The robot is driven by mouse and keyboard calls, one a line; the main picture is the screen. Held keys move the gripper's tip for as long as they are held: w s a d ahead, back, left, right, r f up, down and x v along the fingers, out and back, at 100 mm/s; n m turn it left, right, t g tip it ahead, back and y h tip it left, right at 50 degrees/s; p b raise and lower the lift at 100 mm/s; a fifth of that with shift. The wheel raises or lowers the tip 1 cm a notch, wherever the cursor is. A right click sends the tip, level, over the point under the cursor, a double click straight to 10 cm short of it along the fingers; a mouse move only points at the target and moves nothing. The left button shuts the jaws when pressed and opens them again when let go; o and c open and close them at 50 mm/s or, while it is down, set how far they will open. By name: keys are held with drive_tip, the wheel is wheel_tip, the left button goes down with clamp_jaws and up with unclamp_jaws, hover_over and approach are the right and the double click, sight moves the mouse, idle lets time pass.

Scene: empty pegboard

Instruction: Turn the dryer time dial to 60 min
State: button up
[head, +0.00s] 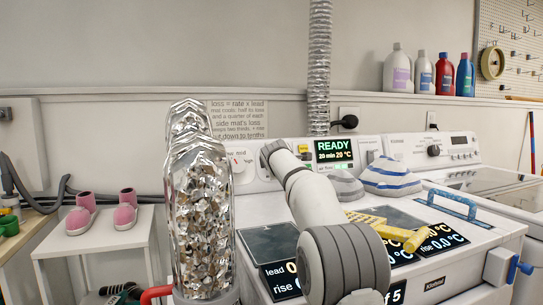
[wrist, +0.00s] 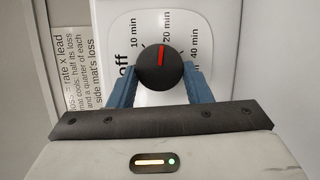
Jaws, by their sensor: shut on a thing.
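The time dial (wrist: 161,66) is a round black knob with a red mark on a white panel, seen in the wrist view. The red mark points up, close to the "20 min" label (wrist: 167,30). "Off", "10 min" and "40 min" labels show around the dial; no 60 min label is visible. My gripper (wrist: 163,78) has its two blue fingers shut on the dial's sides. In the head view my arm hides the dial and fingers. The dryer display (head: 334,151) reads "READY, 20 min 20 °C".
A printed sign (wrist: 78,85) is left of the dial.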

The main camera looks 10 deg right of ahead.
drive_tip(key=shift+w+d+r+m+g+y+p, duration=0.15)
drive_tip(key=shift+m+g+y+p, duration=0.6)
drive_tip(key=shift+m+p, duration=2.15)
drive_tip(key=shift+d+f+m+g+y+p, duration=0.2)
drive_tip(key=shift+m+g+y+p, duration=0.55)
drive_tip(key=shift+m+p, duration=2.15)
drive_tip(key=shift+w+d+r+m+g+y+p, duration=0.2)
drive_tip(key=shift+m+g+y+p, duration=0.55)
drive_tip(key=shift+m+p, duration=2.15)
drive_tip(key=shift+s, duration=0.1)
drive_tip(key=o, duration=0.8)
drive_tip(key=shift+o, duration=0.9)
drive_tip(key=shift+r, duration=0.25)
